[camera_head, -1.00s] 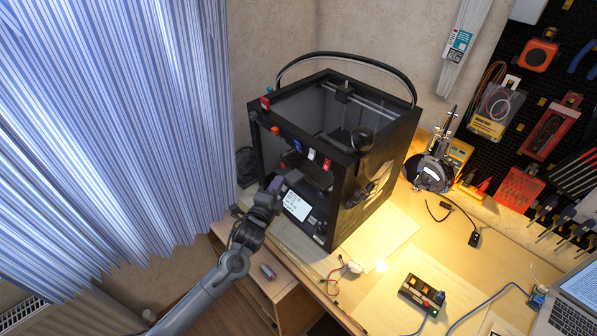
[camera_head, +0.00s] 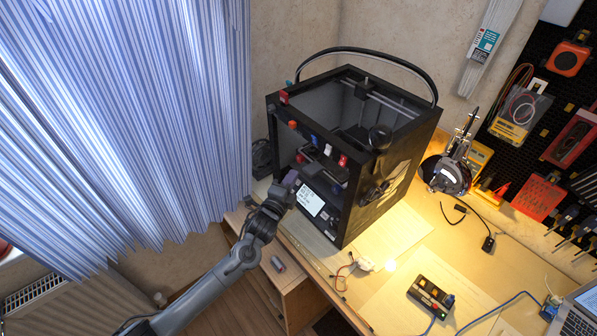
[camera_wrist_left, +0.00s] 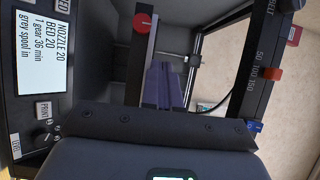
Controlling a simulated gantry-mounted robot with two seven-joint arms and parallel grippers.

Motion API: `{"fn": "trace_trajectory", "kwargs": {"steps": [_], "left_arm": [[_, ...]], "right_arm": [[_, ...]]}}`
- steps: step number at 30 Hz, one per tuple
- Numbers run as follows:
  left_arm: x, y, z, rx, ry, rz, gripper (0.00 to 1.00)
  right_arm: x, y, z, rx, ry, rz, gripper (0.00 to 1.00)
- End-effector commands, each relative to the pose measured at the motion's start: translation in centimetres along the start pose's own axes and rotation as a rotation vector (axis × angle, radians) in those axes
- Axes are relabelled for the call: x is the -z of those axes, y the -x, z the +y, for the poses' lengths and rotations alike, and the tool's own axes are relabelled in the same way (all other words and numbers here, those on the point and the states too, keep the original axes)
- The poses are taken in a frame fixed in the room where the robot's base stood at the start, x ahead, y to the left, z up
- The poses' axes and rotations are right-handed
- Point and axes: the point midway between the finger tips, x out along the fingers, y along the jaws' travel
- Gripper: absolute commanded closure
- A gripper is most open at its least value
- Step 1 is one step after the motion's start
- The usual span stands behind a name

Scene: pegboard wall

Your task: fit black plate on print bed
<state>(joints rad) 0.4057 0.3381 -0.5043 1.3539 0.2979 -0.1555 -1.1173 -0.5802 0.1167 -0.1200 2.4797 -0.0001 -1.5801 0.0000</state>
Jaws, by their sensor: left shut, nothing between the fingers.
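The black 3D printer (camera_head: 345,220) stands on the bench with its open front toward my left arm. A dark, bed-like surface (camera_head: 325,160) shows inside its front opening; I cannot make out a separate black plate on it. My left gripper (camera_head: 291,181) is at the left side of the front opening, just above and left of the white display (camera_head: 311,201). In the left wrist view its purple fingers (camera_wrist_left: 164,86) are shut with nothing between them, pointing into the printer. The display (camera_wrist_left: 43,50) is left of them. My right gripper is not in view.
A red knob (camera_wrist_left: 141,23) is near the fingertips in the wrist view. A blue striped curtain (camera_head: 120,120) hangs at the left. A small switch box (camera_head: 430,296) lies on the bench, with tools on the pegboard at right.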

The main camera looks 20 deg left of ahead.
Motion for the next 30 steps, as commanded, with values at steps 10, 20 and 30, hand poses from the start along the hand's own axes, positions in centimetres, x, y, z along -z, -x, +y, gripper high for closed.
{"fn": "trace_trajectory", "kwargs": {"steps": [10, 20, 30], "left_arm": [[-1.4, 2.5, -0.2, -0.002, -0.002, 0.000, 1.00], [-2.5, 4.8, -0.2, -0.001, -0.001, 0.000, 1.00], [-2.9, 5.5, 0.0, 0.000, 0.000, 0.001, 1.00]], "right_arm": [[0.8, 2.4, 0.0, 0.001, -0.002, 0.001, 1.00], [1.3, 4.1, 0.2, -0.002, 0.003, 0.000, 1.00], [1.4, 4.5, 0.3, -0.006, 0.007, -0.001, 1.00]]}}
